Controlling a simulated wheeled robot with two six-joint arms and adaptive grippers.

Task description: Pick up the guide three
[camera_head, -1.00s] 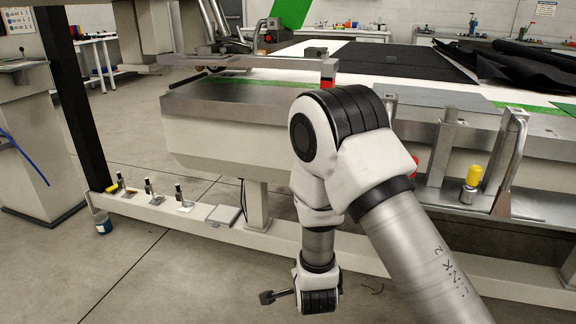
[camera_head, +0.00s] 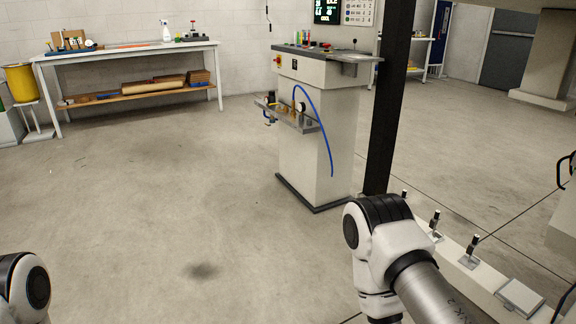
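Three small metal guides with black upright tops are on the white beam at the right. One guide (camera_head: 470,252) is nearest the flat grey box, another guide (camera_head: 436,227) is in the middle, and the farthest guide (camera_head: 404,194) shows only its top above my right arm. No label shows which one is guide three. My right arm comes in at the bottom, beside the beam in the picture, and its gripper is out of frame. Only a joint of my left arm shows at the lower left corner; its gripper is out of frame too.
A control cabinet (camera_head: 318,130) with a blue hose stands mid-floor, next to a dark post (camera_head: 388,120). A workbench (camera_head: 130,50) with boxes and a spray bottle is at the back left. A flat grey box (camera_head: 519,297) lies on the beam. The left floor is clear.

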